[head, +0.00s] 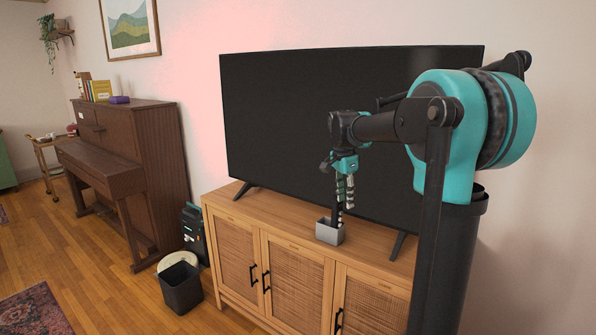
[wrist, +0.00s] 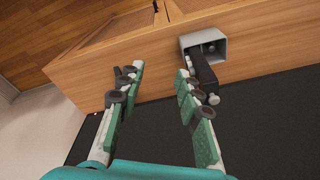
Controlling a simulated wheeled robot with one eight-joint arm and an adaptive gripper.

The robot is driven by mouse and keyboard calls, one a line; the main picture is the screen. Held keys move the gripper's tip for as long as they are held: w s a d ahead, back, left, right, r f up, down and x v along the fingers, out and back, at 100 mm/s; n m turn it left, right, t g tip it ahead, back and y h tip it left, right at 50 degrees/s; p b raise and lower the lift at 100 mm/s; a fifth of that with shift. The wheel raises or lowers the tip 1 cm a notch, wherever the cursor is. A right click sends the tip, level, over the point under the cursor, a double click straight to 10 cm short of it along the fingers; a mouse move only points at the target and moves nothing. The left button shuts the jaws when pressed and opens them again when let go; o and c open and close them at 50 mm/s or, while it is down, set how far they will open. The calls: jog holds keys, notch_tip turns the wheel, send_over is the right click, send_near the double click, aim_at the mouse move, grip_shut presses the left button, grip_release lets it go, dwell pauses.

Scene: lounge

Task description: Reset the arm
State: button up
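My gripper (head: 345,203) hangs fingers-down above the TV cabinet, in front of the television. In the wrist view its two green-padded fingers (wrist: 160,70) are spread apart with nothing between them. A small grey open box (head: 330,232) stands on the cabinet top just below the fingers; it also shows in the wrist view (wrist: 188,46). A dark slim stick-like object (wrist: 203,72) stands up out of the box, right beside the right finger in the wrist view. I cannot tell whether they touch.
The wide black television (head: 290,120) stands close behind my arm. The wooden cabinet (head: 235,205) has rattan doors. A black bin (head: 181,290) and a piano (head: 150,150) stand to the left. The wooden floor (head: 100,270) between has free room.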

jog(key=s+d+f+n+t, duration=0.1)
jog(key=s+f+n, duration=0.5)
jog(key=s+f, duration=0.5)
jog(key=s+d+f+n+t+y, duration=0.1)
jog(key=s+f+n, duration=0.6)
jog(key=s, duration=0.9)
notch_tip(320, 180, down, 4)
jog(key=shift+s+d+r+t, duration=0.1)
jog(key=shift+s+d+t, duration=0.25)
jog(key=shift+d+t, duration=0.25)
